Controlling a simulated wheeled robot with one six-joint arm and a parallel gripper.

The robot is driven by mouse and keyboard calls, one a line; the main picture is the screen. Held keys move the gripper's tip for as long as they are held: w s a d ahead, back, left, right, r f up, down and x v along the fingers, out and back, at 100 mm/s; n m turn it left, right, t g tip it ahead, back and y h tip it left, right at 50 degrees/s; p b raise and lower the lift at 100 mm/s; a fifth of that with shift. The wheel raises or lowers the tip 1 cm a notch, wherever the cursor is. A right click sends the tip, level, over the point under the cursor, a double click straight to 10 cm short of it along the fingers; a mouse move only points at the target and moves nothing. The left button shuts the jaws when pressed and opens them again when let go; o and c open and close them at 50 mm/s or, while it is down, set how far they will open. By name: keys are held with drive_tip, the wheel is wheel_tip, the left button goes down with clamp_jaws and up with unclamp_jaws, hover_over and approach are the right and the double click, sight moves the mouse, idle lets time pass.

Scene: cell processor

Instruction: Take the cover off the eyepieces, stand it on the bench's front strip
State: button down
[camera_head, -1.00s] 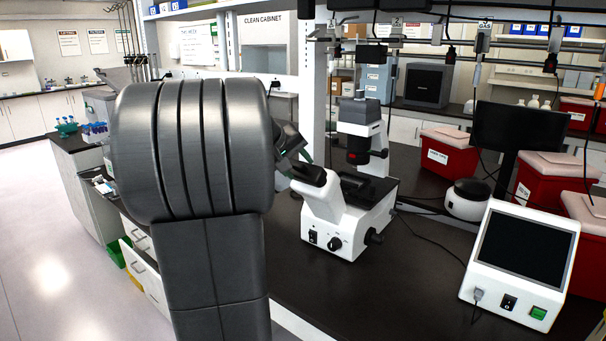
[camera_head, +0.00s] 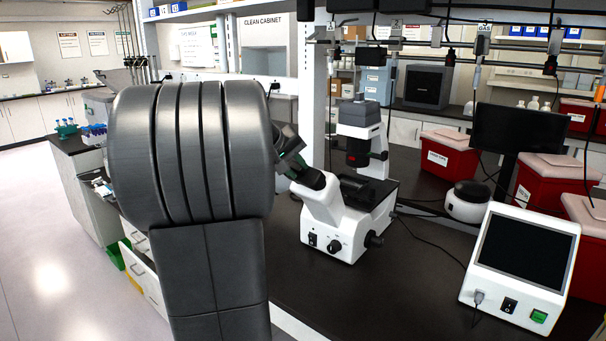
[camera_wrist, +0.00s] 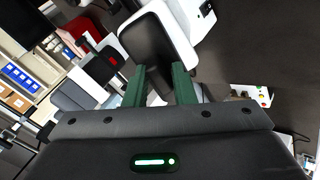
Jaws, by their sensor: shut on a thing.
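The white microscope (camera_head: 335,222) stands on the dark bench, its eyepiece end toward my arm. In the head view my gripper (camera_head: 306,174) is at the upper left of the microscope, at the eyepieces. In the wrist view the two green fingers of my gripper (camera_wrist: 160,72) reach a dark, smooth piece that looks like the cover (camera_wrist: 158,42), beside the white microscope body. The gripper is shut on the cover, which appears to be still at the eyepieces. The eyepieces themselves are hidden, and the fingers' contact is hard to make out.
The black bench (camera_head: 400,290) is clear in front of the microscope. A white device with a screen (camera_head: 520,262) stands at the right. Red bins (camera_head: 452,152), a small round white device (camera_head: 467,200) and a dark monitor (camera_head: 517,138) stand behind. Cables run across the bench.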

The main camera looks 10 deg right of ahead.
sight(295, 167)
drive_tip(key=shift+s+a+r, duration=0.2)
drive_tip(key=shift+a+r, duration=0.15)
drive_tip(key=shift+r, duration=0.25)
drive_tip(key=p+v, duration=0.1)
drive_tip(key=v, duration=0.2)
drive_tip(key=shift+s+a, duration=0.1)
drive_tip(key=shift+s, duration=0.1)
